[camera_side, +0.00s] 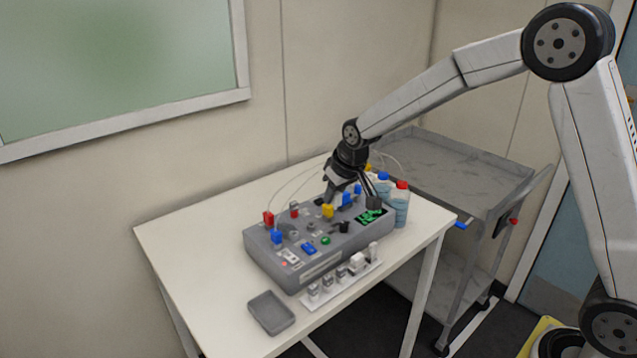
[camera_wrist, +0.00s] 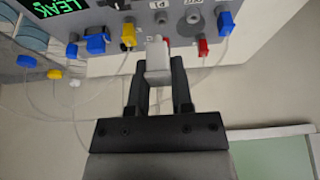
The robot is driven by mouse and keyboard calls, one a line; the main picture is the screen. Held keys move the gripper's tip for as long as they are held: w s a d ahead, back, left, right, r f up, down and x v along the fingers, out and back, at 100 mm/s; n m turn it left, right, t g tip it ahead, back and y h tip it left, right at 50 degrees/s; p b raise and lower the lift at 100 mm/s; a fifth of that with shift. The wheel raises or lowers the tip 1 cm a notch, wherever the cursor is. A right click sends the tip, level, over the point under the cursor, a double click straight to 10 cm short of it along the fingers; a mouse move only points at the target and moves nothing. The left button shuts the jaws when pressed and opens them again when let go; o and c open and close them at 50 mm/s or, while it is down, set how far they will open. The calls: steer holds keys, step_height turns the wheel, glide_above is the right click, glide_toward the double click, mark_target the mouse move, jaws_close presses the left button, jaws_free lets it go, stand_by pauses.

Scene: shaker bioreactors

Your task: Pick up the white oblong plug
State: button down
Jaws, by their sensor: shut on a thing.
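The white oblong plug (camera_wrist: 157,58) shows in the wrist view as a pale block between the fingertips of my gripper (camera_wrist: 159,72). The two dark fingers are shut on its sides. In the side view my gripper (camera_side: 350,183) is over the back part of the grey bioreactor box (camera_side: 285,262), and I cannot make out the plug there. In the wrist view the plug overlaps the edge of the box's panel (camera_wrist: 143,12). I cannot tell whether it touches the panel.
The panel carries blue, yellow and red connectors with thin tubes, and a green display (camera_side: 372,215). Bottles (camera_side: 399,209) with blue and red caps stand behind it. A white strip (camera_side: 318,297) with several small fittings and a grey tray (camera_side: 271,313) lie in front. The table's left side is clear.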

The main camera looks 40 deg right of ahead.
steer(key=shift+s+r, duration=0.4)
steer(key=shift+s, duration=0.5)
steer(key=shift+s+r, duration=0.4)
steer(key=shift+s, duration=0.45)
steer(key=shift+s+r, duration=0.4)
steer(key=shift+s, duration=0.5)
